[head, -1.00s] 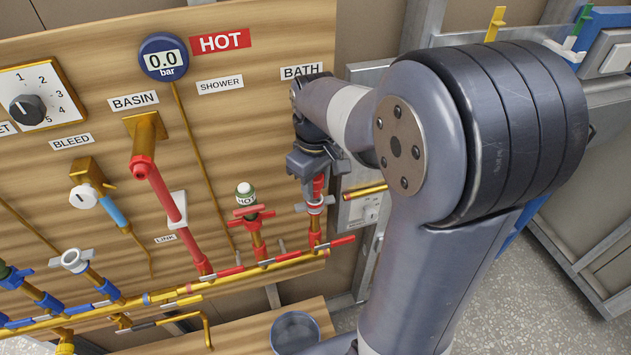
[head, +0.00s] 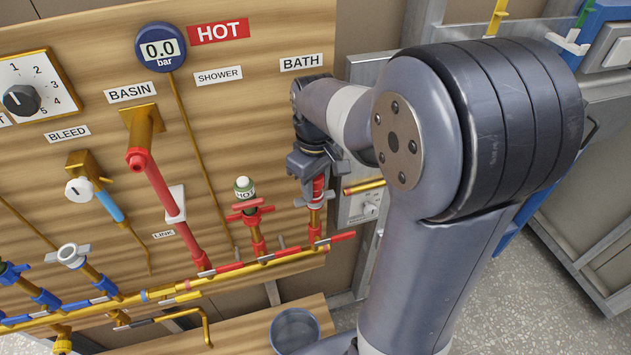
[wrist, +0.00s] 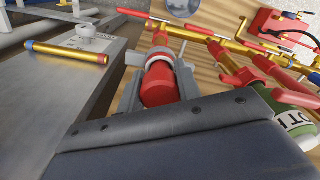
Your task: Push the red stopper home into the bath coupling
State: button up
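The red stopper (wrist: 160,86) sits upright in line with the bath coupling (wrist: 159,57), a pale collar with grey side ears. In the head view, a short length of the stopper (head: 318,186) shows above the coupling (head: 314,200), under the BATH label. My gripper (wrist: 158,84) has one finger on each side of the stopper, close against it, and appears shut on it. In the head view my gripper (head: 316,172) is just above the coupling. How deep the stopper's lower end sits is hidden by the collar.
A red tee-handled valve (head: 252,212) with a bottle-like HOT piece (head: 244,190) stands close left. A copper-coloured tube (wrist: 66,52) lies on a grey surface beside the coupling. The gauge (head: 161,48) reads 0.0 bar. A grey cup (head: 294,331) stands below.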

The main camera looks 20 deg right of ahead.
jog(key=o, duration=0.5)
jog(key=shift+o, duration=0.2)
notch_tip(320, 180, up, 11)
jog(key=shift+f+b, duration=0.1)
jog(key=shift+b, duration=0.3)
notch_tip(320, 180, down, 11)
jog(key=shift+f+p, duration=0.1)
jog(key=shift+p, duration=0.4)
jog(key=shift+r+p, duration=0.3)
jog(key=shift+r, duration=0.55)
